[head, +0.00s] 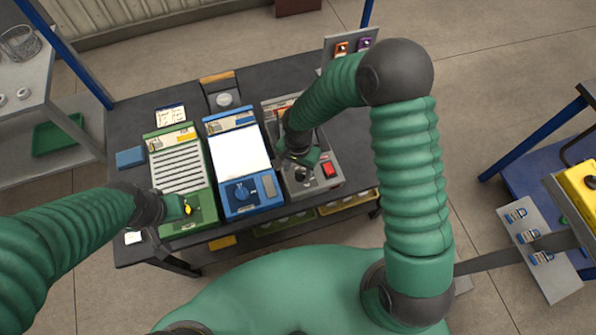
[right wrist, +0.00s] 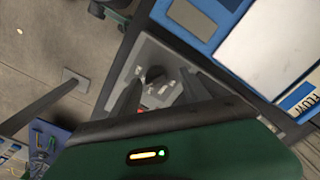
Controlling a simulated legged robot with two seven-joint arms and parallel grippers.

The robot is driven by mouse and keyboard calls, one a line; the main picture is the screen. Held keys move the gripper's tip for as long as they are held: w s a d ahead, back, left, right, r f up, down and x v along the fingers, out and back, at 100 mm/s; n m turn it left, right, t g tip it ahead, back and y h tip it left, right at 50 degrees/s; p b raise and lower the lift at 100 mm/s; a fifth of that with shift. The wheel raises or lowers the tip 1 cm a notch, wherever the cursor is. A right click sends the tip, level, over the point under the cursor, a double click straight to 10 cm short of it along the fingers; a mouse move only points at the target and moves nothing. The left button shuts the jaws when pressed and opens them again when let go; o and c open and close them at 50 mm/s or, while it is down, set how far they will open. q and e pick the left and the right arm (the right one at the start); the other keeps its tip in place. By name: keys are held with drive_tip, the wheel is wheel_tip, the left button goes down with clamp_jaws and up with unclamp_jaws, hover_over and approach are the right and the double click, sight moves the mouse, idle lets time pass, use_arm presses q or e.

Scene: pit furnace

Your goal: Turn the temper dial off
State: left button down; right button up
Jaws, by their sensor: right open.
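Three units stand side by side on the dark table (head: 140,114). The grey unit (head: 334,183) at the right has a black dial (head: 301,174) and a red switch (head: 329,170). I cannot read which is marked temper. My right gripper (head: 305,160) is open over the grey unit, close to its black dial, partly hiding it. In the right wrist view its fingers (right wrist: 165,88) straddle the dial area; contact is unclear.
A small blue block (head: 130,157) and a paper card (head: 171,114) lie on the table's left. A yellow box (head: 580,190) is at the far right.

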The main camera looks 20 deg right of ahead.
drive_tip(key=shift+s+f, duration=0.1)
drive_tip(key=shift+f, duration=0.55)
drive_tip(key=shift+d+f, duration=0.15)
drive_tip(key=shift+f, duration=0.15)
drive_tip(key=shift+d+f, duration=0.2)
drive_tip(key=shift+d, duration=0.3)
drive_tip(key=shift+a, duration=0.4)
drive_tip(key=c, duration=0.9)
drive_tip(key=shift+d, duration=0.1)
clamp_jaws()
